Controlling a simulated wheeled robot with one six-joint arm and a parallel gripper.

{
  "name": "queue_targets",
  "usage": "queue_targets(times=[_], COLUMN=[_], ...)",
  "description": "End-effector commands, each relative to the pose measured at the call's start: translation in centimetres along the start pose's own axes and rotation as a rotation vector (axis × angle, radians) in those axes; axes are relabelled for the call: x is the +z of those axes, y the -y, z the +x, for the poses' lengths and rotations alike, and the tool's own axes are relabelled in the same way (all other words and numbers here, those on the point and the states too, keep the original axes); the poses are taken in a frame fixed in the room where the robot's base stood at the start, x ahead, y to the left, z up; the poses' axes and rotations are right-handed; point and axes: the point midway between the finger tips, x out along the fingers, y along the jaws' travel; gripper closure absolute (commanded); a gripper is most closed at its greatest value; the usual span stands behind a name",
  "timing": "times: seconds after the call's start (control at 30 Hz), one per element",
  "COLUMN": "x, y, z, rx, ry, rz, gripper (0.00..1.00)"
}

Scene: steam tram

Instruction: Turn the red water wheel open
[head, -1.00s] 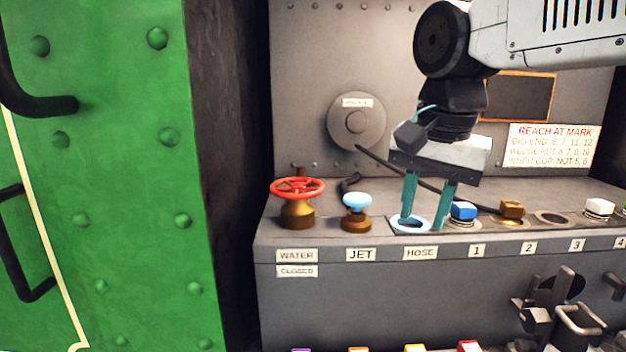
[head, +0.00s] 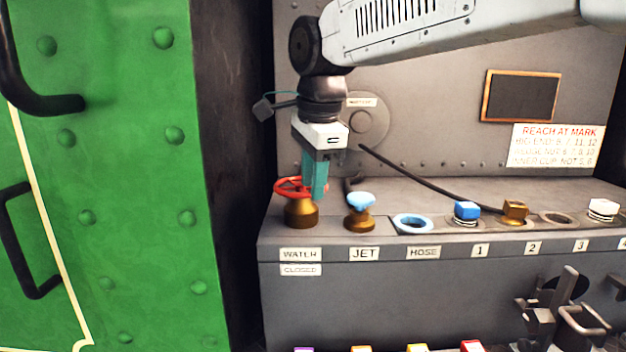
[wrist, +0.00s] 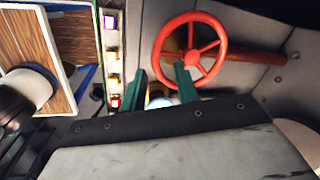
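The red water wheel (head: 288,187) sits on a brass valve body (head: 301,212) at the left end of the grey bench. Labels below read WATER and CLOSED (head: 300,270). My gripper (head: 314,190) points down at the wheel's right side, its teal fingers overlapping the wheel in the head view. In the wrist view the spoked wheel (wrist: 162,46) is in full sight ahead of the fingers. My gripper (wrist: 161,72) is open there: one fingertip overlaps the wheel's lower rim, the other lies outside it. I cannot tell whether they touch.
The pale blue jet knob (head: 360,201) stands close to the right of the wheel. Beyond it are the blue hose ring (head: 412,223), a blue cap (head: 467,209) and a brass cap (head: 515,210). A green riveted panel (head: 110,200) stands to the left.

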Motion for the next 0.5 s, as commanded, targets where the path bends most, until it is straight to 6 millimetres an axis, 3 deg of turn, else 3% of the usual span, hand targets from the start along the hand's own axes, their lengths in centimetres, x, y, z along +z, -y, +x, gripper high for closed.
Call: queue_targets(times=[0.33,0.43,0.5], x=[0.02,0.02,0.03], y=[0.02,0.01,0.01], z=[0.55,0.54,0.53], rx=[-0.002,-0.002,-0.002], ry=[0.0,0.0,0.0], rz=[-0.001,-0.001,-0.001], gripper=[0.69,0.97,1.0])
